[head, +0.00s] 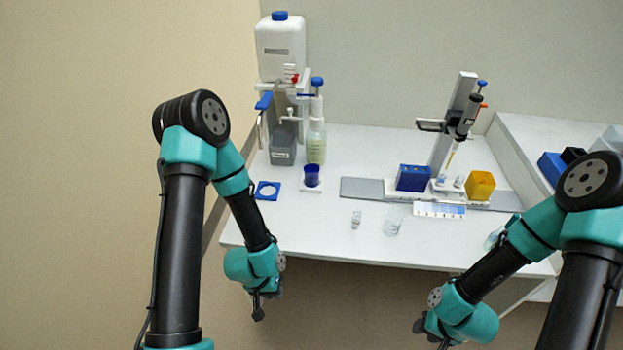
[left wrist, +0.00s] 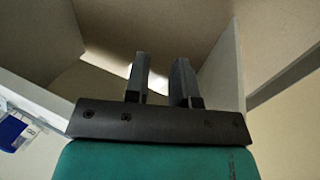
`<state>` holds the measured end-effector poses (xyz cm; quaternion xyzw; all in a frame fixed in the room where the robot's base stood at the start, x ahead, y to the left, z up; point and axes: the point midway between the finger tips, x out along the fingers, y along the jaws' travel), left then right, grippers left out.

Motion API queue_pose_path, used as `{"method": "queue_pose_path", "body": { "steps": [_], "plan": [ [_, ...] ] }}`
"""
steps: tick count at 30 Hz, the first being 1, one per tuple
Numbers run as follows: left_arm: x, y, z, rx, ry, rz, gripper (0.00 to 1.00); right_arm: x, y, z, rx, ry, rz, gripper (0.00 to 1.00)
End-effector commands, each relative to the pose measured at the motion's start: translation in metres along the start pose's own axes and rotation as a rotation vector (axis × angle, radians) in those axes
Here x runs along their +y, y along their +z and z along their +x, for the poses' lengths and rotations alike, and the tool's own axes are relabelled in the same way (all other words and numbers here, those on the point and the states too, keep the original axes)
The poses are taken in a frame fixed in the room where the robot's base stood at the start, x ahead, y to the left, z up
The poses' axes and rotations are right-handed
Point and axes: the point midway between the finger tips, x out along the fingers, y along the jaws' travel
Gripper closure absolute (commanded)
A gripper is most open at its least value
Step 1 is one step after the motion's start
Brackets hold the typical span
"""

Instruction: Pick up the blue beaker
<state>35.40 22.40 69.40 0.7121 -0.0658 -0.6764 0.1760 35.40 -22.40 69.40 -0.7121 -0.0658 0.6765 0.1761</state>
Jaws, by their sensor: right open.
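The blue beaker (head: 312,174) appears to be the small dark blue cup standing upright on a white base at the left of the white bench. My left gripper (head: 258,311) hangs below and in front of the bench's left front edge, well apart from the cup. In the left wrist view its two fingers (left wrist: 158,80) stand apart with nothing between them. My right gripper (head: 438,340) is low at the bottom edge of the head view, in front of the bench, open and far from the cup. Its fingertips are partly cut off.
A blue square with a white disc (head: 267,190) lies left of the cup. A clear vessel (head: 393,226) and small vial (head: 356,218) stand near the front. A blue rack (head: 413,178) and yellow box (head: 480,185) are right.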

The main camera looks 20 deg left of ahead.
Motion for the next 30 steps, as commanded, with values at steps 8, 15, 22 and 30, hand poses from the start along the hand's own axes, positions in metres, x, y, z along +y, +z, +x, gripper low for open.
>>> {"method": "queue_pose_path", "body": {
  "steps": [8, 15, 22, 30],
  "plan": [
    [0.0000, 0.0000, 0.0000, 0.000, 0.000, 0.000, 0.49, 0.0000, 0.0000, 0.0000, 0.000, 0.000, 0.000, 0.57],
    [0.0000, 0.0000, 0.0000, 0.000, 0.000, 0.000, 0.26, 0.0000, 0.0000, 0.0000, 0.000, 0.000, 0.000, 0.57],
    [0.0000, 0.0000, 0.0000, 0.000, 0.000, 0.000, 0.07, 0.0000, 0.0000, 0.0000, 0.000, 0.000, 0.000, 0.57],
    [-0.0016, -0.0018, 0.0003, -0.006, 0.001, 0.009, 0.07, 0.0000, 0.0000, 0.0000, 0.000, 0.000, 0.000, 0.57]
  ]
}}
